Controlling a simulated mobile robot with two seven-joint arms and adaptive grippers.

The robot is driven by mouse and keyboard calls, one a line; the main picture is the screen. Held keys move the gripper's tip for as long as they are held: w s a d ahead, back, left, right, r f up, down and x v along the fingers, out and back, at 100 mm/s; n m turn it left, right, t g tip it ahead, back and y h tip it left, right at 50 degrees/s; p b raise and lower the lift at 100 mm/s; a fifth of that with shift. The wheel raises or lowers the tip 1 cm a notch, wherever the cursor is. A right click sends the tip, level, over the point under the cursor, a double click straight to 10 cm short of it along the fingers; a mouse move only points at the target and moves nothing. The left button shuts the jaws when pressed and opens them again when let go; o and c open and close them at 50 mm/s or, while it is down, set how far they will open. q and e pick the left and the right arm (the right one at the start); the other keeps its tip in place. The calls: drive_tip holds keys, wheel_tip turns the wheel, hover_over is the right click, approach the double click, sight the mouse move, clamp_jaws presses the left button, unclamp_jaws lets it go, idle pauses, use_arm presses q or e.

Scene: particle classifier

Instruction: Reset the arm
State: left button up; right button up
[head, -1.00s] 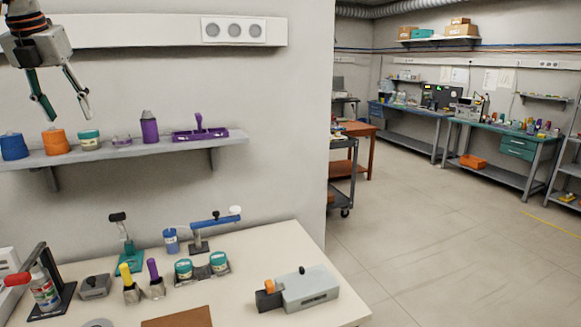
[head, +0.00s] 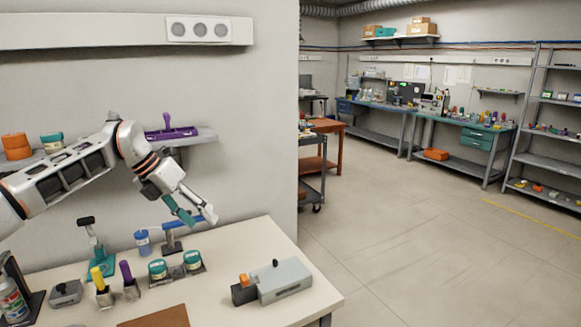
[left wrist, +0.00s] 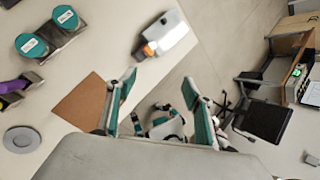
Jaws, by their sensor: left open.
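My left gripper (head: 196,219) is above the back part of the bench, in front of the blue-handled device (head: 182,224). Its teal fingers are apart and nothing is between them. They also show apart in the left wrist view (left wrist: 158,80). My left arm comes in from the left, bent at the elbow, and hides part of the wall shelf (head: 202,137).
The bench (head: 238,237) holds two teal-lidded jars (head: 175,266), a grey device with an orange part (head: 284,282), a brown mat (head: 158,318) and a blue cup (head: 143,242). Open floor (head: 420,260) lies to the right.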

use_arm(q)
drive_tip(key=s+d+f+n+t+h, duration=0.15)
drive_tip(key=s+d+f+h, duration=0.3)
drive_tip(key=d, duration=0.45)
drive_tip(key=s+d+f+n+h, duration=0.3)
drive_tip(key=s+d+f+h, duration=0.15)
drive_tip(key=d, duration=0.45)
drive_tip(key=s+d+f+n+t+h, duration=0.1)
drive_tip(key=s+d+f+n+h, duration=0.3)
drive_tip(key=d, duration=0.5)
drive_tip(key=s+a+f+n+t+y, duration=0.3)
drive_tip(key=a+f+n+t+y, duration=0.2)
drive_tip(key=a+f+n, duration=0.4)
drive_tip(key=s+a+f+n+t+y, duration=0.4)
drive_tip(key=f+n+t+y, duration=0.15)
drive_tip(key=n, duration=0.55)
drive_tip(key=s+a+f+n+g+y, duration=0.2)
drive_tip(key=s+a+f+n+y, duration=0.1)
drive_tip(key=s+a+f, duration=0.3)
drive_tip(key=s+a+f+n+g+y, duration=0.3)
drive_tip(key=s+a+f, duration=0.3)
drive_tip(key=s+f, duration=0.4)
drive_tip(key=shift+s+f+n, duration=0.35)
drive_tip(key=shift+s+n, duration=0.4)
drive_tip(key=shift+s, duration=0.4)
